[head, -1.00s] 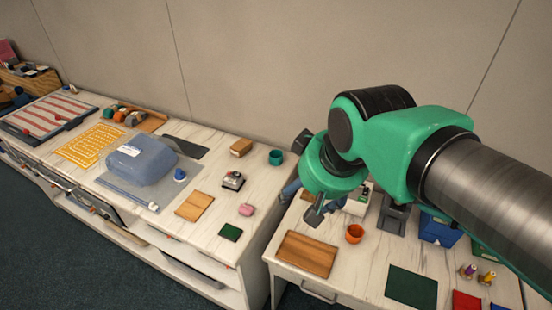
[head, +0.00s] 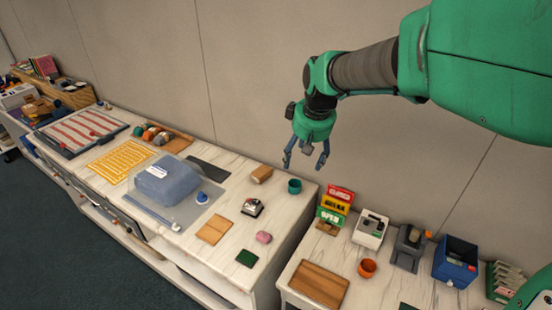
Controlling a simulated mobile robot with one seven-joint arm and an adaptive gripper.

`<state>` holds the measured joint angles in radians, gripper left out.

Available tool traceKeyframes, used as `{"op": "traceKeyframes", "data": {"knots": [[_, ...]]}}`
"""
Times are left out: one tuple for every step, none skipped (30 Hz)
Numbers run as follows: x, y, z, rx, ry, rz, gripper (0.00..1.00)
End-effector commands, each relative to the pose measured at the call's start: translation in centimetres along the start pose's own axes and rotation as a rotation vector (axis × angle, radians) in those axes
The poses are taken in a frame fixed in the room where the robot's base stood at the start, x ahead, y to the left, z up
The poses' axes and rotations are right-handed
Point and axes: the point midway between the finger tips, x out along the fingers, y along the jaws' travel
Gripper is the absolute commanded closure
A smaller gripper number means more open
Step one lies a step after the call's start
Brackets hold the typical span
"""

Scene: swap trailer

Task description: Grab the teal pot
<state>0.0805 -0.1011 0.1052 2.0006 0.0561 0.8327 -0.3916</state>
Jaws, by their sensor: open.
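The teal pot (head: 295,186) is a small round cup-like pot standing upright near the back right corner of the left counter. My gripper (head: 305,166) hangs from the green and black arm with its fingers spread, pointing down. In the picture it is just above and slightly right of the teal pot. It holds nothing and looks apart from the pot; the exact height gap is hard to tell.
On the left counter near the pot are a tan block (head: 262,174), a small black-and-white device (head: 252,207) and a pink item (head: 264,238). The right counter holds an orange pot (head: 367,267), a wooden board (head: 318,284) and colored boxes (head: 336,203). The wall stands close behind.

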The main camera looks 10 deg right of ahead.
Motion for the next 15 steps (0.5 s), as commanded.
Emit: {"op": "traceKeyframes", "data": {"knots": [[0.6,0.6,-1.1,-0.008,-0.011,-0.004,0.3],[1.0,0.9,-1.6,-0.015,-0.015,-0.007,0.3],[1.6,1.4,-2.3,-0.024,-0.021,-0.009,0.3],[2.1,1.7,-2.8,-0.03,-0.025,-0.011,0.3],[2.5,2.1,-3.3,-0.037,-0.029,-0.014,0.3],[3.2,2.5,-4.0,-0.046,-0.034,-0.016,0.3],[3.7,2.9,-4.5,-0.052,-0.038,-0.019,0.3],[4.2,3.2,-5.0,-0.059,-0.041,-0.021,0.3],[4.9,3.6,-5.7,-0.067,-0.047,-0.024,0.3],[5.4,3.9,-6.2,-0.074,-0.05,-0.026,0.3],[6.0,4.2,-6.6,-0.081,-0.055,-0.029,0.3],[6.7,4.7,-7.2,-0.089,-0.06,-0.033,0.3],[7.3,5.0,-7.6,-0.096,-0.064,-0.035,0.3],[7.9,5.3,-8.0,-0.103,-0.068,-0.038,0.3],[8.7,5.7,-8.5,-0.111,-0.073,-0.042,0.3]]}}
